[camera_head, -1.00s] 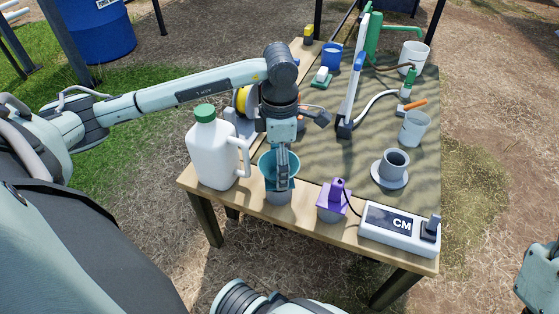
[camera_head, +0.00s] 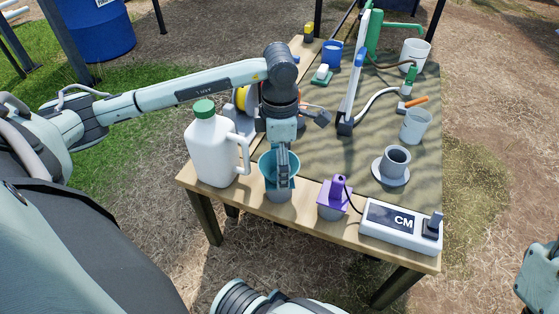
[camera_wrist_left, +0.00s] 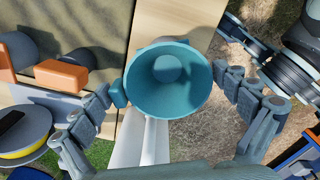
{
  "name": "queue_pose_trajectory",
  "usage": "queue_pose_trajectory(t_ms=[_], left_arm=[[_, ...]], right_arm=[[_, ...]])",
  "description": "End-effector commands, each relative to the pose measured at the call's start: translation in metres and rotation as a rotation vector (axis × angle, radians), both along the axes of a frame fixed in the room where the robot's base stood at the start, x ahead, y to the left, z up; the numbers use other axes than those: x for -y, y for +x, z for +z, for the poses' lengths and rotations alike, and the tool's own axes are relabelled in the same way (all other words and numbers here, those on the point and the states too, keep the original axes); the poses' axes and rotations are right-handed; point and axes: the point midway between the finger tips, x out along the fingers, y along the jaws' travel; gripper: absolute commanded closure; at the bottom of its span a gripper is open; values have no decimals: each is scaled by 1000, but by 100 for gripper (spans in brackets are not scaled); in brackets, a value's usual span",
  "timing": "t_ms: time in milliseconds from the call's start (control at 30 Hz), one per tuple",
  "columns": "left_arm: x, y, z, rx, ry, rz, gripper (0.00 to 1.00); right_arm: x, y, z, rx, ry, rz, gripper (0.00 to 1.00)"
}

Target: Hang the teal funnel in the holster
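The teal funnel (camera_head: 268,162) sits upright, mouth up, over a grey cup (camera_head: 279,197) at the table's front edge. In the left wrist view I look down into the funnel (camera_wrist_left: 168,78); a small tab sticks out at its left. My left gripper (camera_head: 284,180) is above the funnel in the head view. In the wrist view its fingers (camera_wrist_left: 166,82) are spread wide, one on each side of the rim; whether they touch it is unclear. A grey round holder on a disc (camera_head: 394,163) stands at the table's right; I cannot tell which is the holster.
A white jug (camera_head: 214,154) stands close left of the funnel. A purple-topped piece (camera_head: 334,194) and a white CM meter (camera_head: 392,225) stand right of it. A cup (camera_head: 415,127) and pump (camera_head: 352,95) are farther back. Bare mat (camera_head: 340,160) lies in the middle.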

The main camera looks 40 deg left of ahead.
Motion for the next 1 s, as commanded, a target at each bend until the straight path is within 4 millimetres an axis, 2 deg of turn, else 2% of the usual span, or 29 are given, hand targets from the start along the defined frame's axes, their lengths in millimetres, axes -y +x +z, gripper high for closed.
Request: queue_pose_trajectory(t_ms=[267, 367, 467, 800, 1000], left_arm=[[0, 0, 1, 0, 0, 0, 0], [0, 1, 7, 3, 0, 0, 0], [1, 1, 22, 4, 0, -1, 0], [1, 0, 93, 6, 0, 0, 0], [2, -1, 116, 3, 0, 0, 0]], right_arm=[[0, 0, 0, 0, 0, 0, 60], [0, 0, 0, 0, 0, 0, 60], [0, 0, 0, 0, 0, 0, 60], [0, 0, 0, 0, 0, 0, 60], [0, 0, 0, 0, 0, 0, 60]])
